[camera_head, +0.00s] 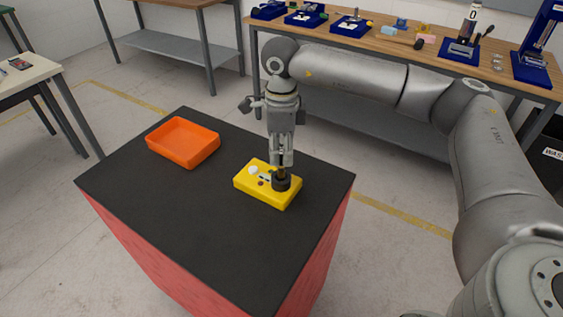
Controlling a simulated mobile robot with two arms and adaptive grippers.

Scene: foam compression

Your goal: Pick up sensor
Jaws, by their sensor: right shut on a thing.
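A yellow block-shaped device (253,188) lies on the black top of the red stand. It has a white round part and small dark and red details on its upper face. A dark round piece (281,186), which may be the sensor, is at the right part of the yellow device. My right gripper (282,170) points straight down over it and is shut on the dark piece's upper part. Whether the dark piece touches the yellow device I cannot tell. My left gripper is out of view.
An empty orange tray (183,154) stands on the black stand top (190,220), left of the yellow device. The front of the stand top is clear. A wooden workbench (390,46) with several blue fixtures and small items stands behind. Other tables are at the left.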

